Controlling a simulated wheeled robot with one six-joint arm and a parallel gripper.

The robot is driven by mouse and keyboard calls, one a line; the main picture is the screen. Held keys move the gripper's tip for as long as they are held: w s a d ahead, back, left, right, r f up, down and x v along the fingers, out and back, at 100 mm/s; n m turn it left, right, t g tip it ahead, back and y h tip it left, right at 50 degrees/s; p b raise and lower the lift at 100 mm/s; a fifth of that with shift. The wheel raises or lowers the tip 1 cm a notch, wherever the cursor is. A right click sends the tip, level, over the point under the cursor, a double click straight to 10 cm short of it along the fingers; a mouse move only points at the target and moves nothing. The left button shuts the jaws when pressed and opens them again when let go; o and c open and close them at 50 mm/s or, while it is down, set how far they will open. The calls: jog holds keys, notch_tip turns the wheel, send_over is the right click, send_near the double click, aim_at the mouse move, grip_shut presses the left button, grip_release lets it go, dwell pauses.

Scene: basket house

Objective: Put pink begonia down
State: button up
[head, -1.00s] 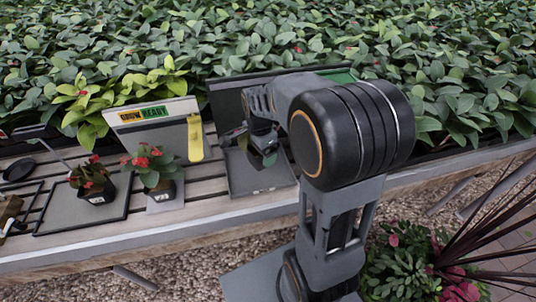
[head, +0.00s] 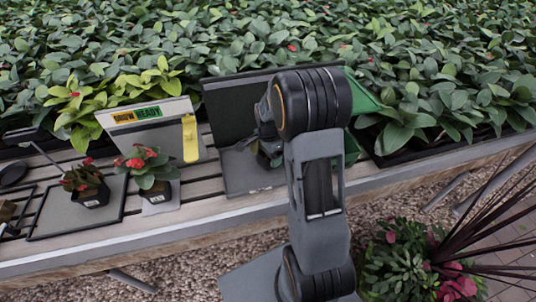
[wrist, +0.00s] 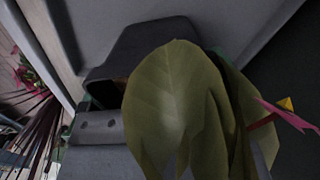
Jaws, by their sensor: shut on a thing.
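In the head view my gripper (head: 268,146) is mostly hidden behind my arm, above the right part of the slatted bench. In the wrist view large green leaves (wrist: 185,110) and a pink petal with a yellow tip (wrist: 288,115) fill the space before my gripper. These belong to the pink begonia, and my gripper is shut on it. Its pot is partly visible as a dark shape behind the leaves (wrist: 150,45). I cannot tell whether the pot touches the grey tray (head: 243,172) under my gripper, which has an upright dark back panel (head: 228,105).
To the left, a red-flowered plant in a black pot (head: 92,193) stands on a dark tray. Another red-flowered plant (head: 148,168) stands before a "GROW READY" sign (head: 150,117) with a yellow tag (head: 190,138). Dense foliage lies behind the bench.

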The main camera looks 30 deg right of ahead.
jog(key=shift+f, duration=0.25)
jog(key=shift+f, duration=0.1)
jog(key=o, duration=0.8)
notch_tip(320, 180, up, 12)
jog(key=shift+f+p, duration=0.15)
jog(key=shift+p, duration=0.35)
jog(key=s+a+r+n+t, duration=0.1)
jog(key=s+a+r+n, duration=0.1)
jog(key=s+a+n, duration=0.3)
jog(key=s+a+r+n+t, duration=0.2)
jog(key=s+a+n, duration=0.3)
jog(key=s+n, duration=0.5)
jog(key=shift+s+r+n, duration=0.3)
jog(key=shift+s+n, duration=0.1)
jog(key=shift+s, duration=0.15)
jog(key=shift+a, duration=0.1)
